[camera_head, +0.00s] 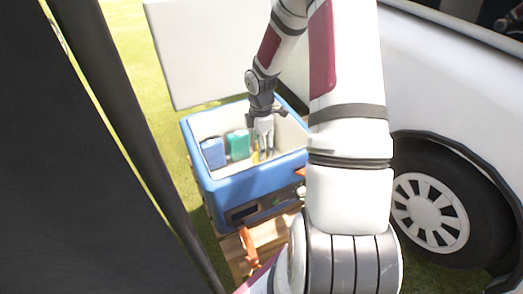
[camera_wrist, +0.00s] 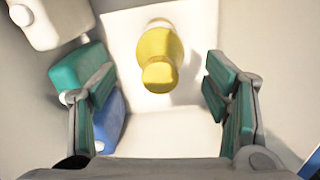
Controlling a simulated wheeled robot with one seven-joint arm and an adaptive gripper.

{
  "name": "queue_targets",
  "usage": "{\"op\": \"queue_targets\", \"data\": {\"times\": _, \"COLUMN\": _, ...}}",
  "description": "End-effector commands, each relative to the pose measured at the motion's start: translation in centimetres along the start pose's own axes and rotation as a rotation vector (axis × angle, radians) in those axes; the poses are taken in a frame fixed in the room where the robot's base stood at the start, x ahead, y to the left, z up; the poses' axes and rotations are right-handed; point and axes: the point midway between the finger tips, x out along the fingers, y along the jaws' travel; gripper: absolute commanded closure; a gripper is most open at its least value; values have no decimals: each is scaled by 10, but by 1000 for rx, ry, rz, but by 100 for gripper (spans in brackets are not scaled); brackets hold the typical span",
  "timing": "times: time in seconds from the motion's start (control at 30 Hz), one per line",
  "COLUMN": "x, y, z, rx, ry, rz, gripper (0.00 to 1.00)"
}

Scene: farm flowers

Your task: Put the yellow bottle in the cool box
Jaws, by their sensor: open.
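The blue cool box (camera_head: 262,183) stands open on a wooden surface, with its white lid raised at the back. My gripper (camera_head: 264,148) reaches down inside it. The yellow bottle (camera_wrist: 158,62) is inside the box, on the pale floor between my spread fingers in the wrist view, with a visible gap on each side. My gripper (camera_wrist: 160,82) is open there and holds nothing. Only a sliver of the yellow bottle (camera_head: 255,157) shows beside my fingers in the head view.
A green item (camera_head: 238,144) and a blue item (camera_head: 213,152) lie inside the box left of my gripper. A whitish item (camera_wrist: 48,20) shows at the wrist view's upper left. A white vehicle (camera_head: 450,75) stands close on the right. Grass lies around.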

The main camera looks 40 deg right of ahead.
Motion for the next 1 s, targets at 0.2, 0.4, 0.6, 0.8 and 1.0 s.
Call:
{"op": "queue_targets", "data": {"times": 0.2, "x": -44, "y": 0, "z": 0, "rx": 0, "ry": 0, "rz": 2, "gripper": 30}}
{"op": "queue_targets", "data": {"times": 0.4, "x": -62, "y": 0, "z": 0, "rx": 0, "ry": 0, "rz": 1, "gripper": 30}}
{"op": "queue_targets", "data": {"times": 0.6, "x": -95, "y": -9, "z": -8, "rx": 49, "ry": -41, "rz": 5, "gripper": 30}}
{"op": "queue_targets", "data": {"times": 0.8, "x": -172, "y": -48, "z": -30, "rx": 227, "ry": -132, "rz": 31, "gripper": 30}}
{"op": "queue_targets", "data": {"times": 1.0, "x": -240, "y": -105, "z": -53, "rx": 445, "ry": -177, "rz": 79, "gripper": 30}}
